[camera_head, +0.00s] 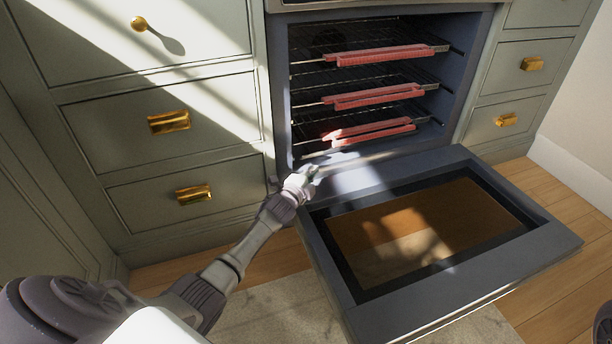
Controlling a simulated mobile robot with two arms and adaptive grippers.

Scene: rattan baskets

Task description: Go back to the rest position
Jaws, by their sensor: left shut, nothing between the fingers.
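My left arm reaches in from the lower left. My left gripper (309,172) is shut and empty at the left side of the oven opening, near the hinge end of the lowered oven door (463,285). I cannot tell whether it touches the door or the frame. The oven (281,85) stands open, with its door folded down flat. A small dark part at the lower right edge may belong to my right arm, but my right gripper does not show.
Three oven racks with red grips (385,55) sit inside the oven. Grey-green drawers (155,75) with brass handles (169,122) flank it. A pale rug (265,312) lies on the wooden floor (580,275).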

